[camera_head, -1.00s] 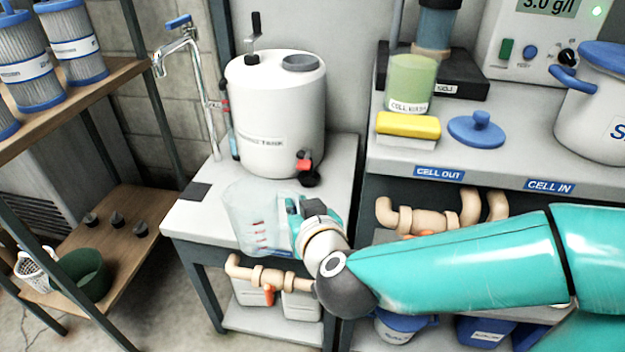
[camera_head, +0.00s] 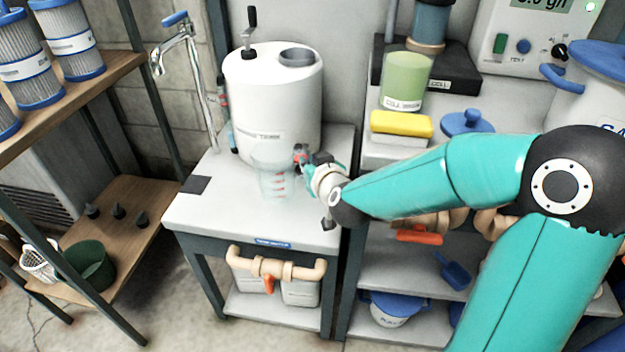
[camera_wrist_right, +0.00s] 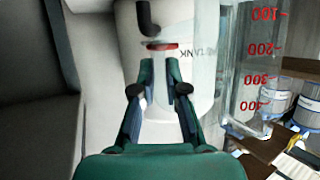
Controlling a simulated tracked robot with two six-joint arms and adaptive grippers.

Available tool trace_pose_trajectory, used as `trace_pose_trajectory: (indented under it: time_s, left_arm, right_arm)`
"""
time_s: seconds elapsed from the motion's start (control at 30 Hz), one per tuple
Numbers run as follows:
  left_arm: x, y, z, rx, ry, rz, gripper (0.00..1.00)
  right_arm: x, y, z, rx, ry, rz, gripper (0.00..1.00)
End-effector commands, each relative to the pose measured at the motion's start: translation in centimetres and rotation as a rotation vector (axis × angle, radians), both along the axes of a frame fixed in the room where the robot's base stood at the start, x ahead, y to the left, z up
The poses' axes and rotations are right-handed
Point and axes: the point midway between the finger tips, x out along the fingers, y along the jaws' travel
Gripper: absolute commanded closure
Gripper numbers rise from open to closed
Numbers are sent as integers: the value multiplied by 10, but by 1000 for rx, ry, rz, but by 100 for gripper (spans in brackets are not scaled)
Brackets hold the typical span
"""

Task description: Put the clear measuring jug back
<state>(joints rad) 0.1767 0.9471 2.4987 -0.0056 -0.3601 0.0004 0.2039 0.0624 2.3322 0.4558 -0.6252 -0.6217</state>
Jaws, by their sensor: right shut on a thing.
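The clear measuring jug (camera_head: 273,183), with red marks, is in front of the white tank (camera_head: 262,100), just left of my right gripper (camera_head: 308,170). My right gripper (camera_wrist_right: 158,85) is shut on the jug's handle side; the handle is hard to make out. I cannot tell whether the jug's base touches the grey bench (camera_head: 215,215). The tank's red tap (camera_head: 300,154) is close behind the gripper. My left gripper is not in view.
A water tap (camera_head: 185,60) stands left of the tank. A dark square pad (camera_head: 195,184) lies at the bench's left edge. The right bench holds a yellow sponge (camera_head: 401,124), a green beaker (camera_head: 405,82) and a blue lid (camera_head: 467,123). The bench's front left is clear.

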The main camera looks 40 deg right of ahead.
Motion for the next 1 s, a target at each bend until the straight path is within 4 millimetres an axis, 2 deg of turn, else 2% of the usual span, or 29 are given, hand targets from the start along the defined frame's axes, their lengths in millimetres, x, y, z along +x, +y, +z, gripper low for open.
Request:
trace_pose_trajectory:
  time_s: [0.3, 0.4, 0.77, 0.8, 0.9, 0.93, 1.0]
  left_arm:
    - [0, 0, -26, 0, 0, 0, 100]
    - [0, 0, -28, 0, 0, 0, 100]
    - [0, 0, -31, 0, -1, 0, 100]
    - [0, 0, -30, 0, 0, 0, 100]
    - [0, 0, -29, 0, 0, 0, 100]
    - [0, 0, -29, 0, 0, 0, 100]
    - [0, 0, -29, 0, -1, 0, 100]
  right_arm:
    - [0, 0, -47, 0, 2, -1, 100]
    - [5, -6, -49, -1, -1, -1, 100]
    - [5, -6, -52, 0, -1, 0, 100]
    - [5, -6, -50, 0, -1, 0, 83]
    - [5, -6, -50, 0, 0, 0, 66]
    - [5, -6, -50, -1, 0, 0, 62]
    - [5, -6, -50, -1, 0, 0, 62]
